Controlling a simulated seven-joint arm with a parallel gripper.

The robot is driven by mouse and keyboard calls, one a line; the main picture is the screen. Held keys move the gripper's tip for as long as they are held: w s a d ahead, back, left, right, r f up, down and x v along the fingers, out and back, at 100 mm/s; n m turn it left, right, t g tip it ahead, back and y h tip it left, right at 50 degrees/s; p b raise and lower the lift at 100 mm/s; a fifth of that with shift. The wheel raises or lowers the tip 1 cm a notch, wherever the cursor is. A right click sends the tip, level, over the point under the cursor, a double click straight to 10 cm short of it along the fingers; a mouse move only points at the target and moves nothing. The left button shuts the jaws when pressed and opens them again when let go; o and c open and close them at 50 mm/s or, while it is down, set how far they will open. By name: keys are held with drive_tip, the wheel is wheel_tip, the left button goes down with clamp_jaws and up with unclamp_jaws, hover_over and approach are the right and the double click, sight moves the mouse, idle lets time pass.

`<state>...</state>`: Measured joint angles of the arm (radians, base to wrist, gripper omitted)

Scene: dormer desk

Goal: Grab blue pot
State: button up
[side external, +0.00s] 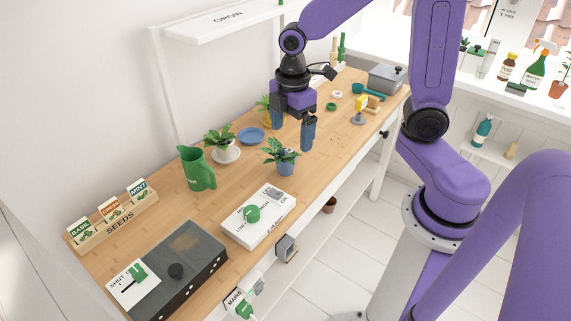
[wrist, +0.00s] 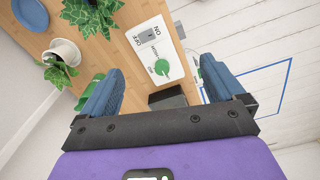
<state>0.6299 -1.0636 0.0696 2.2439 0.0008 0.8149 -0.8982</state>
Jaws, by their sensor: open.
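The blue pot (side external: 287,168) stands upright on the wooden desk and holds a leafy green plant (side external: 281,152). In the wrist view its plant (wrist: 92,16) shows at the top left, with most of the pot hidden by leaves or cut off. My gripper (side external: 293,127) is open and empty, above the desk and behind the blue pot in the side view. Its two blue fingers are wide apart. In the wrist view the gap between the fingers (wrist: 163,75) looks onto the white switch box, with the plant up and to the left.
A white pot (side external: 225,155) on a saucer, a blue plate (side external: 251,136) and a green jug (side external: 197,170) stand left of the blue pot. The white switch box (side external: 258,217) lies in front. A yellow pot (side external: 265,119) is partly behind my gripper.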

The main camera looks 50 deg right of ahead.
drive_tip(key=w+d+f+n, duration=0.1)
drive_tip(key=w+d+f, duration=0.1)
drive_tip(key=w+d, duration=0.35)
drive_tip(key=n, duration=0.1)
approach(288, 158)
drive_tip(key=f, duration=0.5)
drive_tip(key=shift+w, duration=0.35)
drive_tip(key=shift+d+f, duration=0.15)
drive_tip(key=shift+f, duration=1.15)
drive_tip(key=shift+d+f, duration=0.1)
drive_tip(key=shift+f, duration=1.2)
drive_tip(key=c, duration=1.2)
